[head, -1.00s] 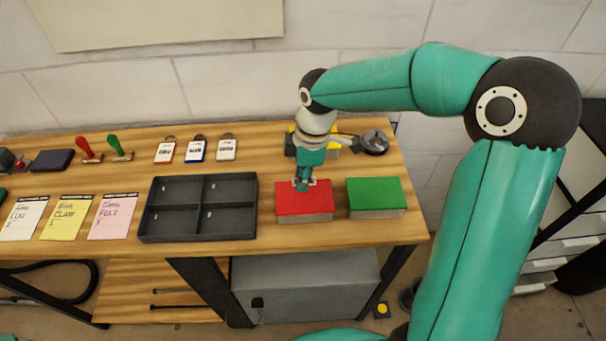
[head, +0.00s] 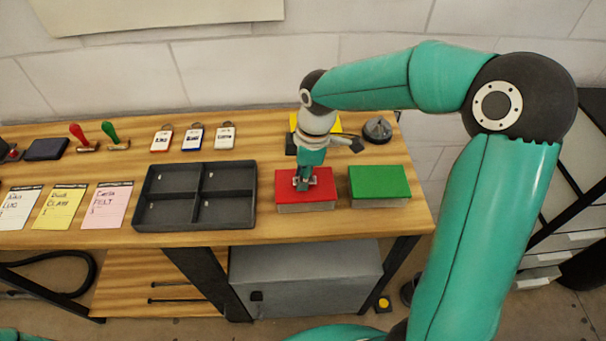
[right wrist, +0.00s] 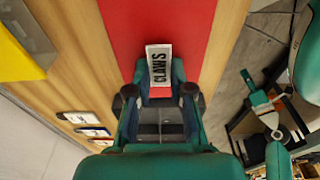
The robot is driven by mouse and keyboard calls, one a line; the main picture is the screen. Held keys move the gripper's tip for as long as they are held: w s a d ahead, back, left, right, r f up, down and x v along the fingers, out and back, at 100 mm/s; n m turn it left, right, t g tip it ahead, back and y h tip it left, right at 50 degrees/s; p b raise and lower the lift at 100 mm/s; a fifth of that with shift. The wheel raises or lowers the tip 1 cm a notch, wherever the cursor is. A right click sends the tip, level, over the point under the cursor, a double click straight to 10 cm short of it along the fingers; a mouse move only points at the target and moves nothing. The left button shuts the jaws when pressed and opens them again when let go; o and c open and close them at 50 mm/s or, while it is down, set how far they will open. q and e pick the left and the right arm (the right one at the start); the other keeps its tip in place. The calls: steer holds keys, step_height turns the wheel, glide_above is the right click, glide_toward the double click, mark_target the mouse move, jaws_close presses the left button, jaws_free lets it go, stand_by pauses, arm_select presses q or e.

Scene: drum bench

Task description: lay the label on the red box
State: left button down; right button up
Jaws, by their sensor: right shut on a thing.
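The red box (head: 321,190) stands near the bench's front edge, right of the dark tray. My right gripper (head: 305,184) points down over the middle of its top. In the right wrist view the fingers of this gripper (right wrist: 159,92) are shut on a small white label (right wrist: 159,65) with the black word CLAWS. The label appears over the red top (right wrist: 150,22) in that view. I cannot tell whether it touches the box. In the head view the label is too small to make out against the fingers. My left gripper is not in view.
A green box (head: 379,183) stands close to the right. A yellow box (head: 325,122) and a dark grey object (head: 377,130) are behind my right wrist. The empty divided tray (head: 196,226) is on the left. Several tags, cards and stamps lie farther left.

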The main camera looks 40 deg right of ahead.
steer(key=o, duration=0.8)
steer(key=shift+c, duration=0.2)
steer(key=shift+r, duration=0.1)
step_height(320, 180, up, 17)
steer(key=d+p, duration=0.1)
steer(key=p, duration=0.3)
steer(key=shift+s+d+f, duration=0.15)
steer(key=shift+s+f, duration=0.05)
steer(key=shift+s, duration=0.2)
stand_by(0.7)
